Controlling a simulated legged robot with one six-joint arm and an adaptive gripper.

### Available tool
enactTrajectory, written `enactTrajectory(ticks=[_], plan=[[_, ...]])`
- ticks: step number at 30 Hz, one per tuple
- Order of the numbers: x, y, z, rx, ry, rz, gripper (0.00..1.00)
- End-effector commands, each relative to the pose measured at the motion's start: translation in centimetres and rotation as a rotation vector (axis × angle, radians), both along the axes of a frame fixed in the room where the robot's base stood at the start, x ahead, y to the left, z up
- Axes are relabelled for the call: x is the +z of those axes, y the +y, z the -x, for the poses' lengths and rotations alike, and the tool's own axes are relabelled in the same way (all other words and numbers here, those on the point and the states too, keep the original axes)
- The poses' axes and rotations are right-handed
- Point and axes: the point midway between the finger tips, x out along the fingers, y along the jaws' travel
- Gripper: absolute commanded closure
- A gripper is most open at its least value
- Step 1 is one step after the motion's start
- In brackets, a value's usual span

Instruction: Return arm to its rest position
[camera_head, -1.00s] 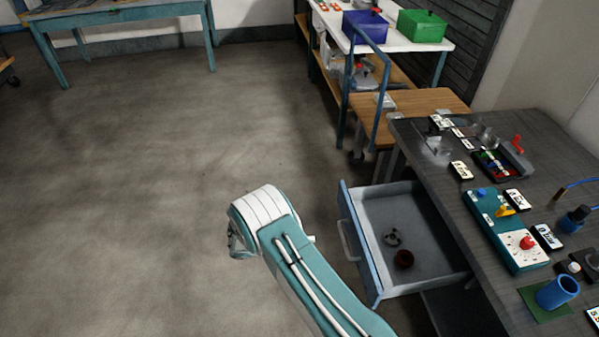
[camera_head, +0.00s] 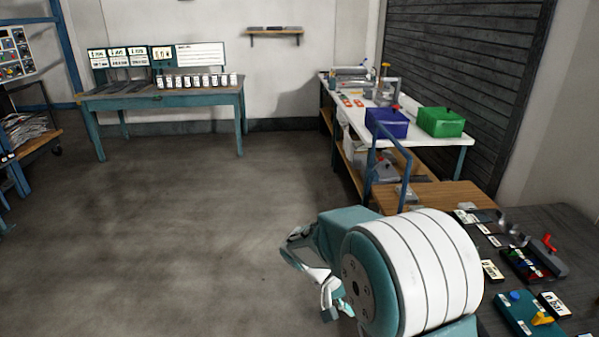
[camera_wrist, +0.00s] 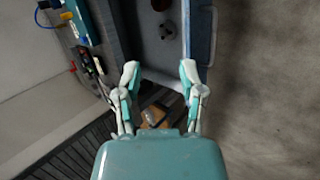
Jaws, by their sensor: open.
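My gripper (camera_wrist: 159,75) is open and empty in the wrist view, with its two fingers spread apart. Behind and between the fingers in that view is the open grey drawer (camera_wrist: 143,38), with a dark round item (camera_wrist: 161,5) and a smaller part (camera_wrist: 167,30) lying in it. In the head view my folded arm fills the lower right, and my gripper (camera_head: 310,285) shows at its left side over the floor. The drawer is hidden in the head view.
The dark workbench (camera_head: 565,225) with several small parts stands at the right. Beyond it are a low wooden table (camera_head: 435,195) and a white-topped table (camera_head: 440,125) with a blue box (camera_head: 387,123) and a green box (camera_head: 441,122).

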Motion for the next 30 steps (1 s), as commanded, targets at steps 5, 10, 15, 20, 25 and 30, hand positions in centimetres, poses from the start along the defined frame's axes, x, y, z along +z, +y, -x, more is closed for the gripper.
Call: enactTrajectory(ticks=[5,10,15,20,25,30], plan=[[4.5,-1.3,2.8,-0.004,-0.050,-0.149,0.49],[7.8,-2.1,5.7,0.011,-0.109,-0.279,0.49],[10.5,-2.8,8.8,0.038,-0.188,-0.397,0.49],[12.6,-3.1,11.8,0.077,-0.279,-0.495,0.49],[14.2,-3.2,14.9,0.126,-0.388,-0.580,0.49],[15.2,-3.0,17.7,0.184,-0.506,-0.644,0.49]])
